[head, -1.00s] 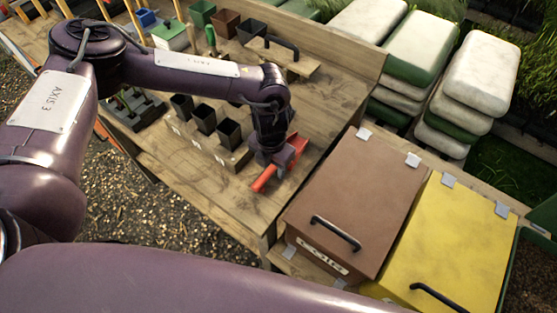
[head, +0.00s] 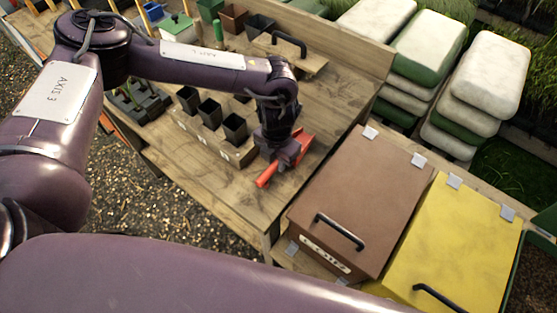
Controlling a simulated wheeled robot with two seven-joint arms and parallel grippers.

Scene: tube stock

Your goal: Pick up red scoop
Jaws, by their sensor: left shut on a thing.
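The red scoop (head: 266,181) is at the right end of the wooden bench, below the end of my left arm in the head view. My left gripper (head: 283,160) points down and is shut on the scoop. The scoop shows on both sides of the gripper, its handle toward the lower left and its wider part (head: 304,142) toward the upper right. The fingers hide its middle. I cannot tell whether it touches the bench top. My right gripper is not in view.
A wooden holder with several black pots (head: 210,112) stands left of the gripper. A board with a black handle (head: 289,43) lies behind. A brown lidded bin (head: 365,205) and a yellow one (head: 455,240) stand at the right. The bench top (head: 335,90) is clear behind the gripper.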

